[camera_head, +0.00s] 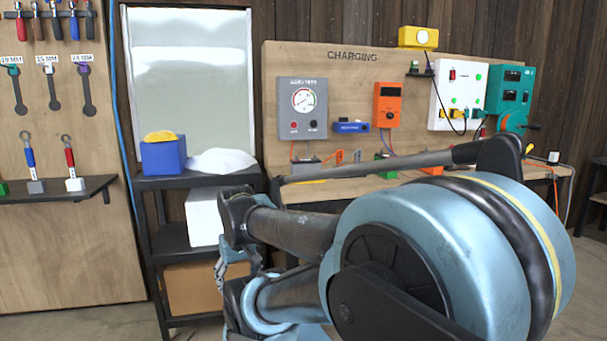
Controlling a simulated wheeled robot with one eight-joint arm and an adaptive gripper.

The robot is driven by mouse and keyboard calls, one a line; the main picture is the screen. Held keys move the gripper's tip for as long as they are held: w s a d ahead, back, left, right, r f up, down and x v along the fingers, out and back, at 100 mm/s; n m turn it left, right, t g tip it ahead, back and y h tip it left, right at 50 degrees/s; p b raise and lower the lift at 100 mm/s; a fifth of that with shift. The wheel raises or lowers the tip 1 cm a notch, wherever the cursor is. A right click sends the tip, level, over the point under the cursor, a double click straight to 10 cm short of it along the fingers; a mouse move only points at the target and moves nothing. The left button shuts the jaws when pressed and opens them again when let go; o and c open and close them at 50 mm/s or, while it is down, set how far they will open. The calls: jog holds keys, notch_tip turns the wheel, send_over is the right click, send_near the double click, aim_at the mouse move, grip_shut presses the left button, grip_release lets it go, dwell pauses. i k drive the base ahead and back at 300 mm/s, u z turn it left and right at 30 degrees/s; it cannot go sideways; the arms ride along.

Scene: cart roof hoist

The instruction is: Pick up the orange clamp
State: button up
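My arm fills the lower right and middle of the view, in front of the workbench. The end of my arm, where my gripper (222,268) seems to be, is low at centre left, beside the black shelf unit. Its fingertips are too unclear to tell open from shut. A small upright orange piece (339,157) stands on the back of the bench, below the blue device; it may be the orange clamp, but it is too small to be sure. Another orange item (432,170) lies farther right on the bench, partly hidden by my arm. My gripper is well apart from both.
The workbench (310,193) has a charging panel (353,80) with several devices and cables. The black shelf unit (165,183) holds a blue bin (163,158) and a white cloth (221,161). A tool board (60,110) stands at left. Floor shows at lower left.

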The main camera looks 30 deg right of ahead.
aim_at(339, 161)
jog(key=k, duration=1.3)
jog(key=z, duration=0.6)
jog(key=i, duration=1.85)
jog(key=u, duration=0.6)
